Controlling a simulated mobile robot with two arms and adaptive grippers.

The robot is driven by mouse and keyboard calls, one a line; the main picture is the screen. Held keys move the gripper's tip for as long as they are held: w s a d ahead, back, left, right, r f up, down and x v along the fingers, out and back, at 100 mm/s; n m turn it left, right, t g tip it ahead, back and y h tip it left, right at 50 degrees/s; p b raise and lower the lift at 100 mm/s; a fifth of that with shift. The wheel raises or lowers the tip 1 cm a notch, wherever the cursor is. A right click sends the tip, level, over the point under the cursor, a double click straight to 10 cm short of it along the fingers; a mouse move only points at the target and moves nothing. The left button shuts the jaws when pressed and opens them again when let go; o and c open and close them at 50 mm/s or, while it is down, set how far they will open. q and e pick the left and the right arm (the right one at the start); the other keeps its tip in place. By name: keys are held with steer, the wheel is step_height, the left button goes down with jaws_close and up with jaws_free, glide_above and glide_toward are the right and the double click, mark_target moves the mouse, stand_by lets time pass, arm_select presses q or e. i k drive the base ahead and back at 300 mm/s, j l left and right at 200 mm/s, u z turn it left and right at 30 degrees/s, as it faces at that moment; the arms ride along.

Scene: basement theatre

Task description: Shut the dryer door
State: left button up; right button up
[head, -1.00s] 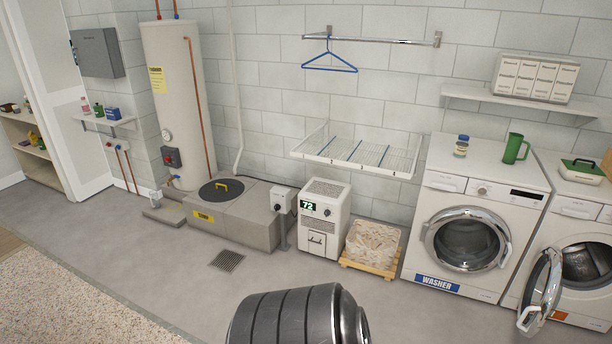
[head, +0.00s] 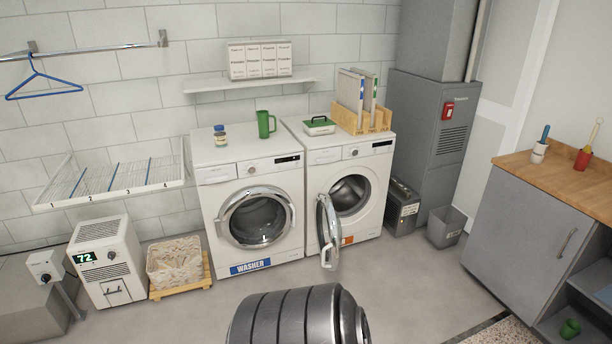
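The dryer (head: 372,171) stands against the back wall, to the right of the washer (head: 211,201), which carries a blue WASHER label. The round dryer door (head: 327,232) is open, swung out toward me on the left side of its opening. The dark drum (head: 351,194) shows behind it. The washer's round door (head: 256,219) is closed. Neither of my grippers is in the head view.
A grey counter cabinet (head: 526,225) is at the right. Floor before the machines (head: 400,290) is clear.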

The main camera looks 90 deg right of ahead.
mark_target(330, 261)
steer(key=z, duration=2.4)
